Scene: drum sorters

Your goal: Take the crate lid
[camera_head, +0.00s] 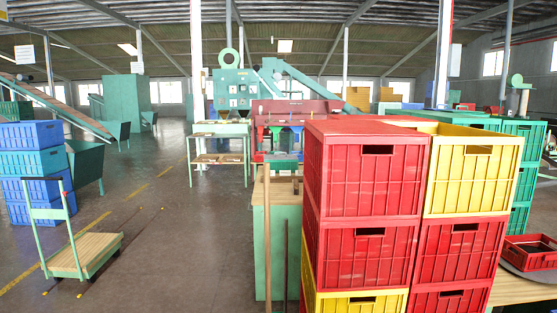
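Stacked crates stand close in front of me on the right. The top left one is a red crate (365,176), and its top looks covered by a flat red surface (350,127) that may be a lid. Neither of my grippers shows in this view.
A hand cart (85,255) and a stack of blue crates (35,165) stand at the left. A green cabinet (277,230) stands just left of the near stack. A low red crate (530,252) sits on a table at the right. The floor at centre left is clear.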

